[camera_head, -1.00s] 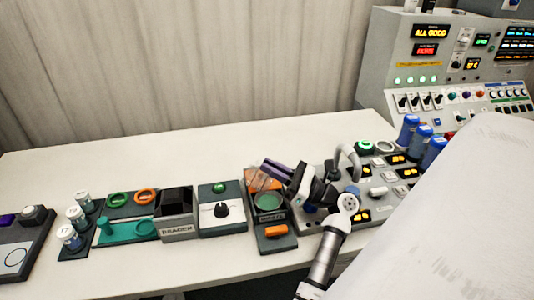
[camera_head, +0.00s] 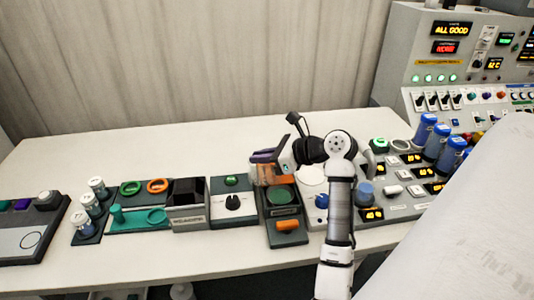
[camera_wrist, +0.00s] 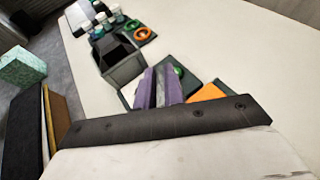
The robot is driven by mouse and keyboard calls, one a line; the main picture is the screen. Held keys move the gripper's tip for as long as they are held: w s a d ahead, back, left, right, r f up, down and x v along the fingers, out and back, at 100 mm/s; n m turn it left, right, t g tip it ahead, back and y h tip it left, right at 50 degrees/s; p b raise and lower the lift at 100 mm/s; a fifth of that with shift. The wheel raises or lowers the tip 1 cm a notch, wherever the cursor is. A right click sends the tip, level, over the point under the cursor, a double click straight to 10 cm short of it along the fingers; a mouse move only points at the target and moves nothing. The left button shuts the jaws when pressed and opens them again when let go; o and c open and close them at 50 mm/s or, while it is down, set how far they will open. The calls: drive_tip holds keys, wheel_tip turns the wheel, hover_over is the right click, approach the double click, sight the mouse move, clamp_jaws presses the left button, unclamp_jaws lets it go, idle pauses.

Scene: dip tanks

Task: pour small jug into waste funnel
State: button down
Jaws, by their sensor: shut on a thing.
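The small jug (camera_head: 264,174), amber-orange, shows in the head view at the tip of my gripper (camera_head: 266,156), which has purple parts and is shut on it. The waste funnel (camera_head: 281,196) is a round green-rimmed opening in a dark station with an orange block at its front. The jug is held close to the funnel's back-left side, and I cannot tell its exact height or tilt. In the wrist view, my gripper's purple fingers (camera_wrist: 158,88) show beyond a dark bar, with an orange patch to their right. The jug's contents are hidden.
A control panel with blue-capped bottles (camera_head: 424,130) lies right. The table's back is clear.

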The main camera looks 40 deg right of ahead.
drive_tip(key=shift+w+a+r+g+h+p, duration=0.25)
drive_tip(key=shift+w+r+g+h+p, duration=0.25)
drive_tip(key=shift+p, duration=0.75)
drive_tip(key=shift+w+a+f+g, duration=0.2)
drive_tip(key=shift+w+f+g, duration=0.1)
drive_tip(key=shift+g, duration=0.4)
drive_tip(key=g+h, duration=0.1)
drive_tip(key=g, duration=0.1)
drive_tip(key=w+f+g+h, duration=0.1)
drive_tip(key=shift+w+a+f+g+b, duration=0.2)
drive_tip(key=shift+a+g+b, duration=0.1)
drive_tip(key=shift+a+g, duration=0.1)
drive_tip(key=g, duration=0.1)
drive_tip(key=g+h, duration=0.1)
drive_tip(key=shift+s+d+f+g+h, duration=0.1)
drive_tip(key=shift+d+g+h, duration=0.05)
drive_tip(key=shift+g+h, duration=0.15)
drive_tip(key=shift+f+g+h, duration=0.25)
drive_tip(key=shift+g+h, duration=0.55)
drive_tip(key=shift+g, duration=0.5)
